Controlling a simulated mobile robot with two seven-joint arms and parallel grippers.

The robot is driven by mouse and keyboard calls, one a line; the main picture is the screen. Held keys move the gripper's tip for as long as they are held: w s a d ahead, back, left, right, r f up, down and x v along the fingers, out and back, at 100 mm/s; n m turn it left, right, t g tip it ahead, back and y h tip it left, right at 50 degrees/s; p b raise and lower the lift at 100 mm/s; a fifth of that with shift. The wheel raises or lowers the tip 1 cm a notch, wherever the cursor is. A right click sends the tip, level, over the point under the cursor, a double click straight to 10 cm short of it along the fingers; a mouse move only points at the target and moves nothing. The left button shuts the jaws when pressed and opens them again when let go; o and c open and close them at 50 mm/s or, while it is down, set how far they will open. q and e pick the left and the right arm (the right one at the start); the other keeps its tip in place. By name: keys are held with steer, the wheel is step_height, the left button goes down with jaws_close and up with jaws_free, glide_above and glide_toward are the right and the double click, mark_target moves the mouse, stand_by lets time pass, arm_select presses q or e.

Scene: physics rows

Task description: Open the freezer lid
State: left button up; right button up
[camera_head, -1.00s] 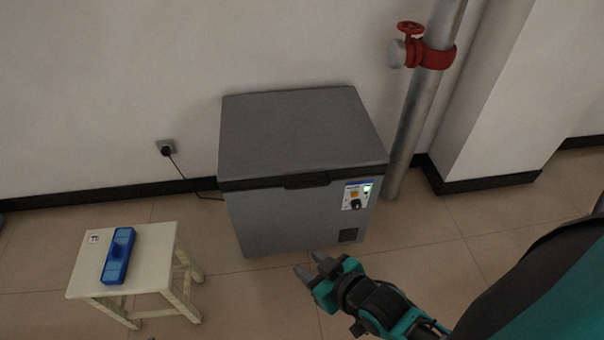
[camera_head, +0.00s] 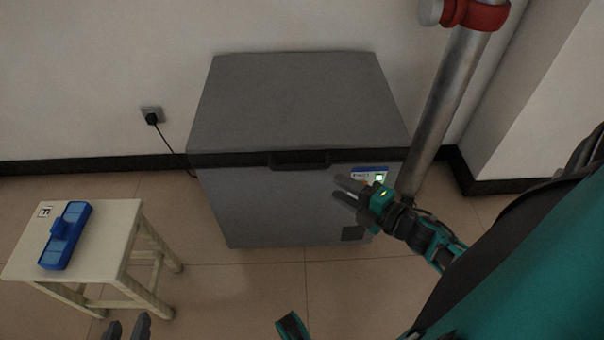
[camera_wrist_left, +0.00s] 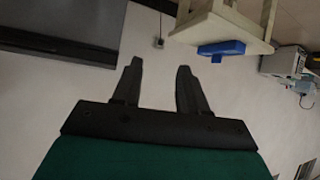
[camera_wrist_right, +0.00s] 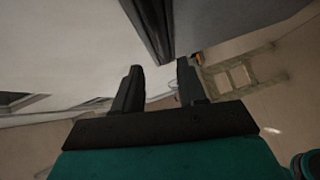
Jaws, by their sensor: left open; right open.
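The grey chest freezer (camera_head: 265,208) stands against the wall in the head view. Its flat lid (camera_head: 295,105) is shut, with a dark handle (camera_head: 300,160) at the middle of the front edge. My right gripper (camera_head: 345,188) is open and empty, in front of the freezer's right side, right of and below the handle in the picture. It partly covers the control panel (camera_head: 370,173). My left gripper (camera_head: 127,330) is open and empty at the bottom edge, near the stool. The left wrist view shows its spread fingers (camera_wrist_left: 157,80) and part of the freezer (camera_wrist_left: 75,25).
A cream stool (camera_head: 110,225) with a blue object (camera_head: 66,236) on it stands left of the freezer. A grey pipe (camera_head: 445,110) with a red collar rises at the right. A cord runs to a wall socket (camera_head: 151,114). Floor before the freezer is clear.

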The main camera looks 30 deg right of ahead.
mark_target(305, 169)
steer(key=b+x, duration=0.2)
steer(key=x, duration=0.9)
steer(key=shift+w+a+f, duration=0.1)
steer(key=shift+w, duration=0.1)
steer(key=shift+w+a+f, duration=0.1)
steer(key=shift+w+a, duration=0.05)
steer(key=shift+w, duration=0.35)
arm_select(q)
steer(key=shift+d+f, duration=0.35)
steer(key=shift+f, duration=0.3)
arm_select(e)
steer(key=shift+w, duration=0.15)
steer(key=shift+c, duration=0.2)
steer(key=c, duration=0.5)
arm_select(q)
steer(key=shift+f, duration=0.2)
arm_select(e)
jaws_close()
